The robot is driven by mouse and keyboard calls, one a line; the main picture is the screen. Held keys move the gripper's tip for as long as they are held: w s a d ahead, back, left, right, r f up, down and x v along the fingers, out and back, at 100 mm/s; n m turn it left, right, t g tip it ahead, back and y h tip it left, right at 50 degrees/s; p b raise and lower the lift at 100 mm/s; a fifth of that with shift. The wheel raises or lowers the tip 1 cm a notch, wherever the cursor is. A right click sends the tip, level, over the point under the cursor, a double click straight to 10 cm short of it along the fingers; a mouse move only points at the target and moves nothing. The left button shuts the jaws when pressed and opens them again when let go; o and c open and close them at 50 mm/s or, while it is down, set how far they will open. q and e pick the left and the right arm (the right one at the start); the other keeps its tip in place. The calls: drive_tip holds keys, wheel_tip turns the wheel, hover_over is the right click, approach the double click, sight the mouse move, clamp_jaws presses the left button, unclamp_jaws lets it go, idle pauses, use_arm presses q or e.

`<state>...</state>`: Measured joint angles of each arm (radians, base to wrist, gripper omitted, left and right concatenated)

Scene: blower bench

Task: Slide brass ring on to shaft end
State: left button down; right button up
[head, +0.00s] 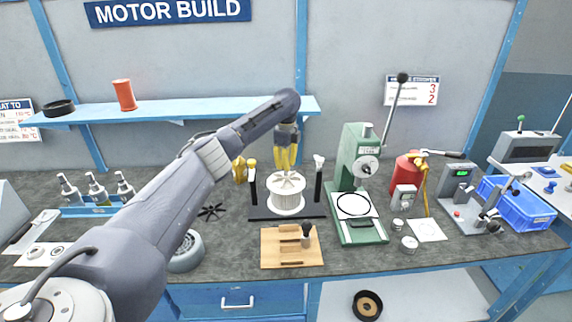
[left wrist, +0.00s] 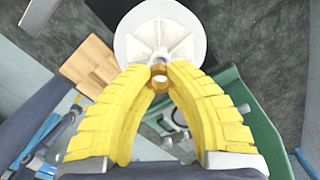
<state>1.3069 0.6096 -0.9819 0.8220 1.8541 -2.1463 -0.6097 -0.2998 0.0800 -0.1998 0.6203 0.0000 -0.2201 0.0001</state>
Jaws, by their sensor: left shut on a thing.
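My left gripper (head: 286,168) hangs fingers-down over the white finned wheel (head: 286,200). The wheel sits on a dark stand between two black posts. In the left wrist view my yellow fingers (left wrist: 159,74) are shut on a small brass ring (left wrist: 160,83) at their tips. The ring is close to the wheel's hub, but the shaft end is hidden behind ring and fingertips. I cannot tell whether ring and shaft touch. My right gripper is not in view.
A wooden block (head: 270,254) with slots stands in front of the stand (head: 262,213). A green press (head: 356,227) is close on the right. A black fan (head: 212,211) and a grey round part (head: 187,255) lie left. A shelf (head: 190,110) runs behind.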

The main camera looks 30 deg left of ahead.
use_arm(q)
drive_tip(key=shift+f, duration=1.55)
idle(1.3)
drive_tip(key=c, duration=1.3)
unclamp_jaws()
drive_tip(key=shift+r, duration=0.1)
wheel_tip(320, 180, up, 12)
drive_tip(key=shift+f, duration=0.1)
